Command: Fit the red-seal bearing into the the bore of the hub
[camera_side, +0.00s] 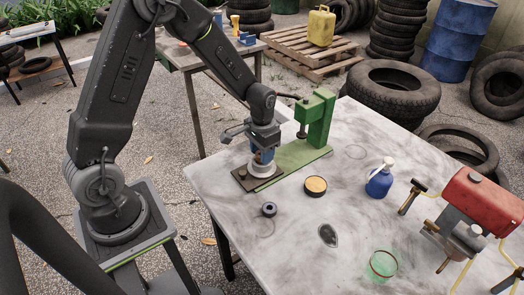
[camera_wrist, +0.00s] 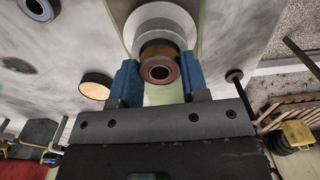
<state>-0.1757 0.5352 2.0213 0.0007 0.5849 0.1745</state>
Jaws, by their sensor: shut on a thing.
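My gripper (camera_wrist: 160,82) has its two blue fingers shut on the red-seal bearing (camera_wrist: 159,70), whose reddish ring face shows between the fingertips in the wrist view. A brownish band shows just beyond the bearing. The pale round hub (camera_wrist: 165,14) lies right behind it. In the side view my gripper (camera_side: 263,153) points down directly over the hub (camera_side: 262,169), which sits on a dark plate (camera_side: 240,181). The bearing is hidden by the fingers there. The bore is mostly covered by the bearing, so I cannot tell whether the bearing is above it or partly inside.
A green press (camera_side: 318,122) stands close behind the hub. A dark ring (camera_side: 269,209), a round tin (camera_side: 315,185), a dark oval piece (camera_side: 328,235), a blue bottle (camera_side: 379,181), a glass bowl (camera_side: 383,263) and a red compressor (camera_side: 481,204) are on the table. The front left is clear.

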